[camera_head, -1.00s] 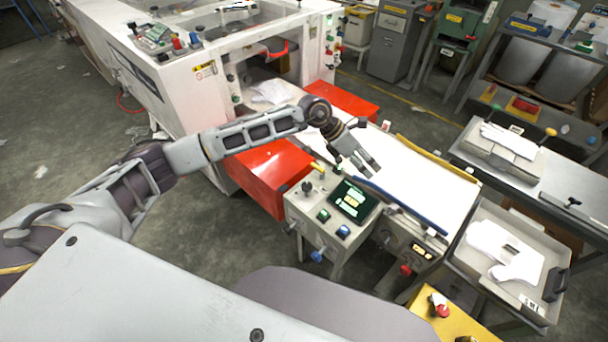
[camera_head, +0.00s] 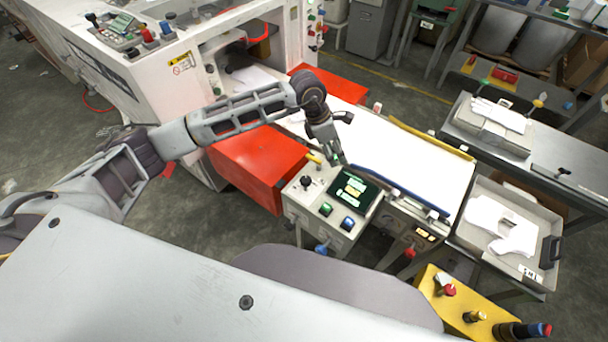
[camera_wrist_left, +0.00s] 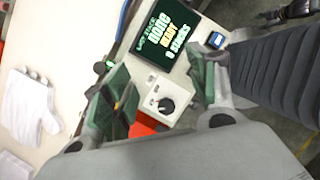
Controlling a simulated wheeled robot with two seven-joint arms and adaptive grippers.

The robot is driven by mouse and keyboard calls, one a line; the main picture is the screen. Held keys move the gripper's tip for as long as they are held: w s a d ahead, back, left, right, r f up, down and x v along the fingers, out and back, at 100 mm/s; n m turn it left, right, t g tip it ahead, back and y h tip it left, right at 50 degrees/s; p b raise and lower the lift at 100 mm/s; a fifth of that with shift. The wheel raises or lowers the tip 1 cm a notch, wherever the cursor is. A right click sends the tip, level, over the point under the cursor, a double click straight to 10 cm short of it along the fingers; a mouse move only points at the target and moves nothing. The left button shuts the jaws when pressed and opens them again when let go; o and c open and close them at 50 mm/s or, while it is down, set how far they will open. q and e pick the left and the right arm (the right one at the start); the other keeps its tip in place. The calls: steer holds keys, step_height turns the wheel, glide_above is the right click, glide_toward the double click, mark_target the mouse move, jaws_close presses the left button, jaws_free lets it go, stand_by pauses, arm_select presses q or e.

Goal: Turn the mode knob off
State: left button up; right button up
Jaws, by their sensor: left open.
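The mode knob (camera_head: 306,182) is a small black knob at the upper left of the pale control panel (camera_head: 300,204). My left gripper (camera_head: 338,156) is open and points down at the panel's back edge, beside the screen. In the left wrist view the open green-padded fingers (camera_wrist_left: 165,90) have nothing between them, and the knob appears apart from them. My right gripper is in neither view.
The lit screen (camera_head: 353,192) is right of the knob, with a green button (camera_head: 326,209) and a blue button (camera_head: 348,223) below it. A yellow lever (camera_head: 314,158) stands behind the knob. A white conveyor (camera_head: 400,150) and red box (camera_head: 262,165) adjoin the panel.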

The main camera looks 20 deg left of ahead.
arm_select(q)
steer(key=a, duration=0.1)
steer(key=m+g+y, duration=0.1)
steer(key=y, duration=0.3)
glide_above(306, 179)
steer(key=shift+f, duration=0.7)
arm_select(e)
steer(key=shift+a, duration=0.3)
arm_select(q)
steer(key=shift+f, duration=0.1)
steer(key=shift+f+p, duration=1.15)
steer(key=shift+f, duration=5.65)
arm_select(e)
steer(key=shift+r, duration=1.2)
arm_select(q)
steer(key=shift+c, duration=0.2)
steer(key=c, duration=1)
